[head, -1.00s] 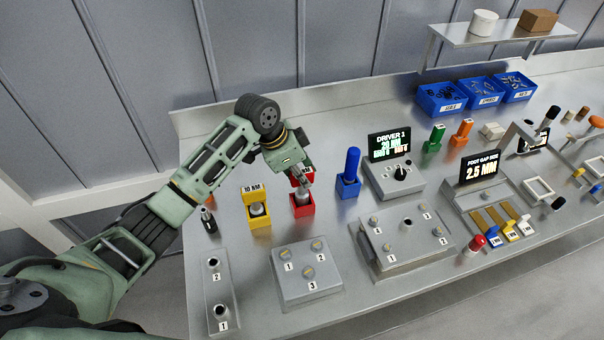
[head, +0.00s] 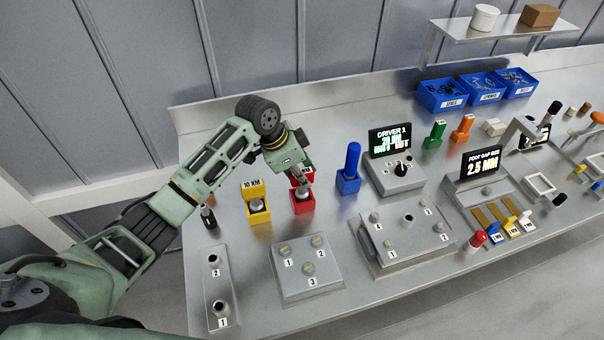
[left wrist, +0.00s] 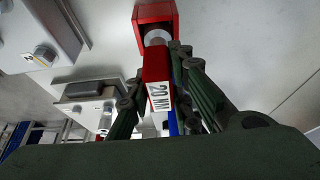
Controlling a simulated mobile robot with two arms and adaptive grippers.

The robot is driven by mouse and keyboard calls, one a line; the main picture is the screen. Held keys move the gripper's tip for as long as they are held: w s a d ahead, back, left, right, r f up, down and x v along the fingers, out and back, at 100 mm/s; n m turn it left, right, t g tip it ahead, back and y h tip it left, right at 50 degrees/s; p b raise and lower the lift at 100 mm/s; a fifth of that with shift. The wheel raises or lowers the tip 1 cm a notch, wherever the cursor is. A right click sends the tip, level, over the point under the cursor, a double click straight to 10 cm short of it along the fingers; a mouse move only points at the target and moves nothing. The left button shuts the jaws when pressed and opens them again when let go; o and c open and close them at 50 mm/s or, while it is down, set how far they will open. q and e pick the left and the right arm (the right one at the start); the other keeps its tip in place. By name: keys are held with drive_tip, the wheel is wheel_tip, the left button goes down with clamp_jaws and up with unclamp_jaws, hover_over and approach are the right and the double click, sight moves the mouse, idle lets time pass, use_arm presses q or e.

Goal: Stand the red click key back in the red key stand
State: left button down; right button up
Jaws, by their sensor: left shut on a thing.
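The red click key (left wrist: 156,66) has a red block head with a 20 NM label and a silver shaft. My left gripper (left wrist: 157,82) is shut on its red head, a finger on each side. The shaft points at the red key stand (left wrist: 141,12), its end at the stand's opening; I cannot tell how deep it sits. In the head view the left gripper (head: 299,178) is right above the red stand (head: 303,208), hiding most of the key. My right gripper is not in view.
A yellow stand (head: 259,218) marked 10 NM is close on the left, a blue stand (head: 347,187) with a tall blue handle on the right. A grey block with numbered bolts (head: 305,285) lies in front. The driver display (head: 389,139) stands behind right.

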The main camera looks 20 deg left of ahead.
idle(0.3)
use_arm(q)
drive_tip(key=c, duration=1.5)
unclamp_jaws()
drive_tip(key=shift+f, duration=0.1)
drive_tip(key=v, duration=1.2)
drive_tip(key=shift+w, duration=0.1)
